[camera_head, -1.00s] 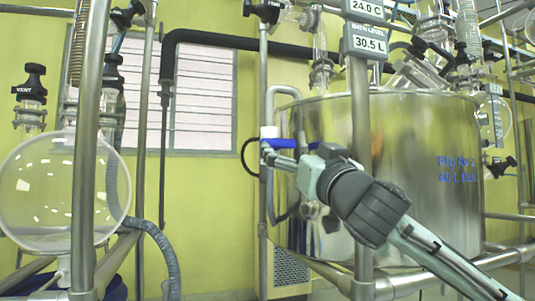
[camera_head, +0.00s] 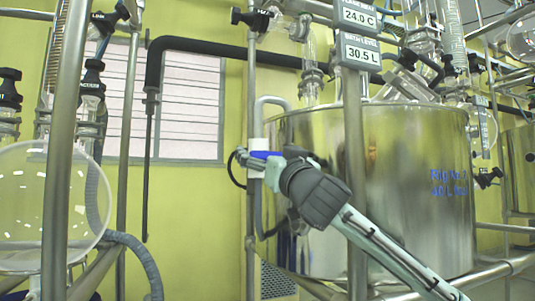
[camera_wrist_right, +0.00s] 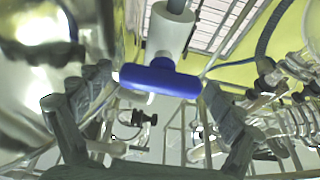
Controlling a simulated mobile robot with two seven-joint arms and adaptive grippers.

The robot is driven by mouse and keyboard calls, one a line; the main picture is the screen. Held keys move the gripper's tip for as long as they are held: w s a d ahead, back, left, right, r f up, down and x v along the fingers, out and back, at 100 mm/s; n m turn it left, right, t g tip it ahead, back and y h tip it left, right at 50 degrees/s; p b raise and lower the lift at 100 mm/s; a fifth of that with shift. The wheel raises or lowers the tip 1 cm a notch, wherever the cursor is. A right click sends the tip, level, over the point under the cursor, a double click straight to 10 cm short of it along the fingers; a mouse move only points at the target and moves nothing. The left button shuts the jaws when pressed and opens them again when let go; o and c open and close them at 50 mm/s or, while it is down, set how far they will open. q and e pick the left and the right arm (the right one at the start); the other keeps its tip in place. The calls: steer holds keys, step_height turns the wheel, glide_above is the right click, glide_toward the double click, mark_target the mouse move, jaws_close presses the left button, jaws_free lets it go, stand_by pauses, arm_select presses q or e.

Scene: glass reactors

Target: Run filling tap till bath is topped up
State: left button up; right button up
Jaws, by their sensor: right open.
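The tap's blue handle (camera_head: 262,155) is on a white body on the thin pipe at the left side of the steel bath (camera_head: 415,185). In the right wrist view the blue handle (camera_wrist_right: 160,79) lies crosswise below the white body (camera_wrist_right: 168,32). My right gripper (camera_wrist_right: 155,92) is open, with a finger on each side of the handle; I cannot tell whether they touch it. In the head view the right gripper (camera_head: 258,162) overlaps the handle and hides part of it. The bath level display (camera_head: 360,52) reads 30.5 L. My left gripper is not in view.
A steel post (camera_head: 355,170) stands before the bath, close to my right arm. A round glass flask (camera_head: 40,200) and another post (camera_head: 60,150) stand at the left. A black pipe (camera_head: 160,60) runs along the wall. The space left of the tap looks clear.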

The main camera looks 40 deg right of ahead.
steer(key=c, duration=1.2)
steer(key=shift+o, duration=0.2)
